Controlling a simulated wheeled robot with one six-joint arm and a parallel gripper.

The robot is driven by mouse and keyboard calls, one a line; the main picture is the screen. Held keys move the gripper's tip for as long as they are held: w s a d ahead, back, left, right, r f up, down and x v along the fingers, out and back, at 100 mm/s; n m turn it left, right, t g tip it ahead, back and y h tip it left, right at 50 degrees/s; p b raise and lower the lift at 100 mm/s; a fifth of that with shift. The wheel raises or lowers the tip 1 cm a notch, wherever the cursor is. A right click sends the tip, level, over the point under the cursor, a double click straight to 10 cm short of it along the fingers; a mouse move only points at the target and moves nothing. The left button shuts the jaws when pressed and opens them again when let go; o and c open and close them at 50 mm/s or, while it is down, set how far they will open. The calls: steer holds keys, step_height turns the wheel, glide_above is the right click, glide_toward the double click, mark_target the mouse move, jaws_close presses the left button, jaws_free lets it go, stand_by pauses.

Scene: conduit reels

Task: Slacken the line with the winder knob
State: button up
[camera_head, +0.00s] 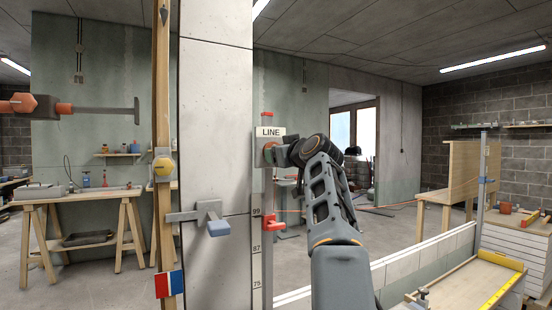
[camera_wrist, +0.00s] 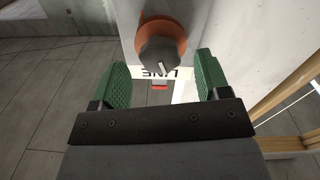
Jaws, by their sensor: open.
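The winder knob (camera_wrist: 160,53) is dark grey with a pale pointer mark, on an orange-brown disc (camera_wrist: 172,27), in the wrist view. My gripper (camera_wrist: 162,66) is open, with one green pad on each side of the knob and gaps on both sides. It also shows in the head view (camera_head: 286,154) close to the staff. A thin orange-red line (camera_head: 300,211) runs right from the red clamp (camera_head: 270,222).
A wooden post (camera_head: 162,110) is further left.

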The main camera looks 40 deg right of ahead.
steer(key=s+a+b, duration=0.1)
steer(key=s+b, duration=0.1)
steer(key=s, duration=0.8)
steer(key=shift+a, duration=0.25)
steer(key=shift+w, duration=0.1)
